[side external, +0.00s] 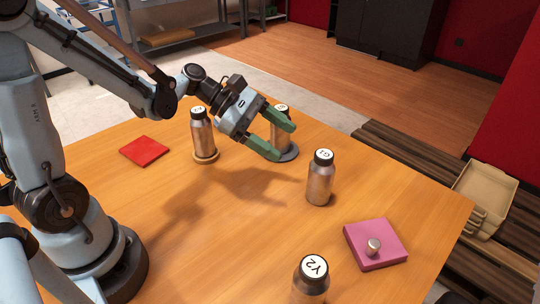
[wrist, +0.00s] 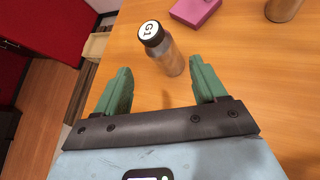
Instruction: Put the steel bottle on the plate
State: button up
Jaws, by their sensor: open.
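Several steel bottles with black caps and white labels stand upright on the table. The one marked G1 (side external: 320,180) stands right of my gripper (side external: 286,142); in the wrist view this bottle (wrist: 170,58) is ahead, between the lines of the green fingers (wrist: 160,72). The Y2 bottle (side external: 311,282) is at the front. My gripper is open and holds nothing.
A flat red square (side external: 144,151) lies at the left. A beige tray (side external: 482,190) sits beyond the table's right edge. The middle of the table is clear.

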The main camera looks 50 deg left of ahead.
jog(key=s+a+m+y, duration=0.2)
jog(key=s+m+y, duration=0.2)
jog(key=m, duration=0.5)
jog(key=s+a+r+m+y, duration=0.1)
jog(key=s+a+m+y, duration=0.2)
jog(key=m, duration=0.7)
jog(key=shift+s+a+t+y, duration=0.2)
jog(key=shift+s+t+y, duration=0.35)
jog(key=shift+y, duration=0.65)
jog(key=shift+o, duration=0.3)
jog(key=shift+s+a+r+m+y, duration=0.1)
jog(key=shift+s+a+m+y, duration=0.15)
jog(key=shift+m, duration=0.35)
jog(key=shift+o, duration=1.3)
jog(key=shift+a+r+m, duration=0.1)
jog(key=shift+m, duration=0.2)
